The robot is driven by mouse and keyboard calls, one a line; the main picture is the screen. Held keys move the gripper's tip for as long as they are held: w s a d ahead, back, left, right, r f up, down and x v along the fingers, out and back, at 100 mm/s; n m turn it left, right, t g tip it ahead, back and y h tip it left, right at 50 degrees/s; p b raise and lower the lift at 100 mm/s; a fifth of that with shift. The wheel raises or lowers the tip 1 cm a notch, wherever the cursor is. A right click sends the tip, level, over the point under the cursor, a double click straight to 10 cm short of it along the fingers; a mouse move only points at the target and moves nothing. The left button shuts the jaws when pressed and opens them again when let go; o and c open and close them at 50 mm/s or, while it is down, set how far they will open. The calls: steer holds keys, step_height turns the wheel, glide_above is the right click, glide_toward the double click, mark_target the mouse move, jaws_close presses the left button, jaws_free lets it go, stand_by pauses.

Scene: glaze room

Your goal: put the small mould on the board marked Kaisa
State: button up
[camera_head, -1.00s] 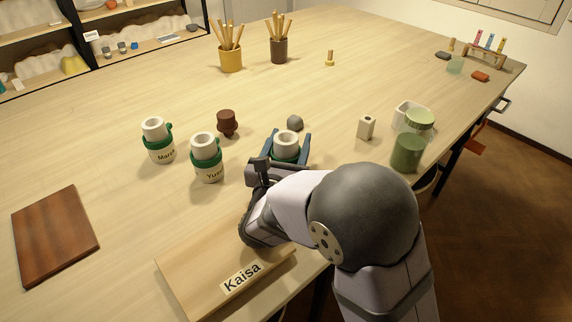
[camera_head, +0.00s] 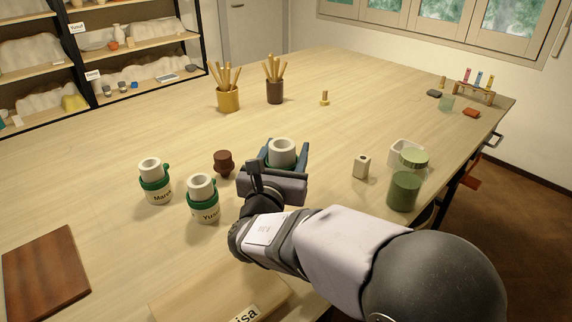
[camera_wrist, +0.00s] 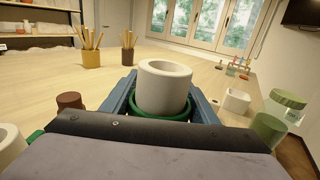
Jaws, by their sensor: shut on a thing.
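A small white, thick-walled mould (camera_head: 283,150) with a green band is held between the blue fingers of my gripper (camera_head: 284,158). It is upright and appears raised above the table. In the wrist view the mould (camera_wrist: 164,88) stands between the two fingers, its green band low behind the dark gripper body. Any name on its front is hidden. The pale wooden board (camera_head: 185,295) lies at the near edge, partly under my arm and cut by the frame; only "isa" of its label (camera_head: 245,315) shows.
Two similar green-banded moulds, one marked Yusuf (camera_head: 205,211), the other with a name starting "Mar" (camera_head: 156,193), stand left of my gripper. A brown stopper-like piece (camera_head: 223,163) is close by. A reddish-brown board (camera_head: 45,275) lies left.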

steer(key=shift+r, duration=0.65)
